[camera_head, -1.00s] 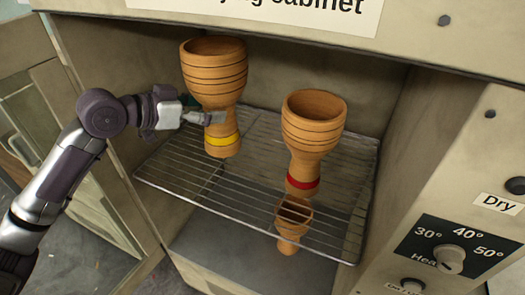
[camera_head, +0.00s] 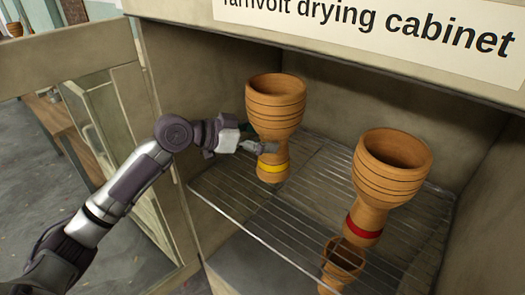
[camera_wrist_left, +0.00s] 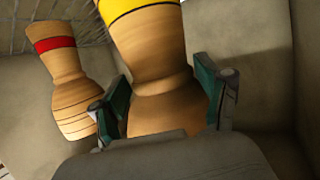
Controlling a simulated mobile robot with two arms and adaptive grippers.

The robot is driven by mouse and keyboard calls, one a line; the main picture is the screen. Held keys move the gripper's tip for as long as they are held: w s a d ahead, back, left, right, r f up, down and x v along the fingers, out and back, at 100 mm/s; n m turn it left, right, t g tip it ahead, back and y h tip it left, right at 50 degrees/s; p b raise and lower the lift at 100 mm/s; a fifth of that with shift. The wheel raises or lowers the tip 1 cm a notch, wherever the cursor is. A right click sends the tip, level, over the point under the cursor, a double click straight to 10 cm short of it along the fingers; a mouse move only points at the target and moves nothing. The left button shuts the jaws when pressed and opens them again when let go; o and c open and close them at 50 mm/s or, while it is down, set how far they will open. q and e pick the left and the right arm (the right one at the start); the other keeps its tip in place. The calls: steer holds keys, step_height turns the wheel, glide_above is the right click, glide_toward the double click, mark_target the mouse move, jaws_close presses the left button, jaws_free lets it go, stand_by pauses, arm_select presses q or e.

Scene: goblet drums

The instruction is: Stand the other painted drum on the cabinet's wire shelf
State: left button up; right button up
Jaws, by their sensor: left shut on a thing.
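The drum with the yellow band (camera_head: 275,105) is upright, bowl up, over the left part of the wire shelf (camera_head: 232,205) in the cabinet. My left gripper (camera_head: 264,148) is shut on its narrow waist, just above the yellow band. In the left wrist view the drum (camera_wrist_left: 155,50) appears upside down between the fingers (camera_wrist_left: 162,95). Whether its foot touches the wires I cannot tell. The drum with the red band (camera_head: 392,165) stands upright on the shelf to the right. It also shows in the left wrist view (camera_wrist_left: 68,85). My right gripper is out of view.
A smaller plain drum (camera_head: 342,262) shows below the shelf, partly through the wires. The cabinet's top panel with its sign (camera_head: 380,28) overhangs the opening. An open cabinet door (camera_head: 125,125) stands left, close to my arm. Bare wires lie between the two banded drums.

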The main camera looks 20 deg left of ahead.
arm_select(q)
steer(key=shift+a+f, duration=0.1)
steer(key=shift+f, duration=0.1)
step_height(320, 180, down, 2)
steer(key=shift+f, duration=0.75)
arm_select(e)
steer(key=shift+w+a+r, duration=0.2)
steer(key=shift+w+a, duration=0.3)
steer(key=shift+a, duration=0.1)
arm_select(q)
steer(key=shift+f, duration=0.15)
steer(key=o, duration=1.5)
steer(key=shift+f, duration=0.1)
steer(key=shift+o, duration=1.3)
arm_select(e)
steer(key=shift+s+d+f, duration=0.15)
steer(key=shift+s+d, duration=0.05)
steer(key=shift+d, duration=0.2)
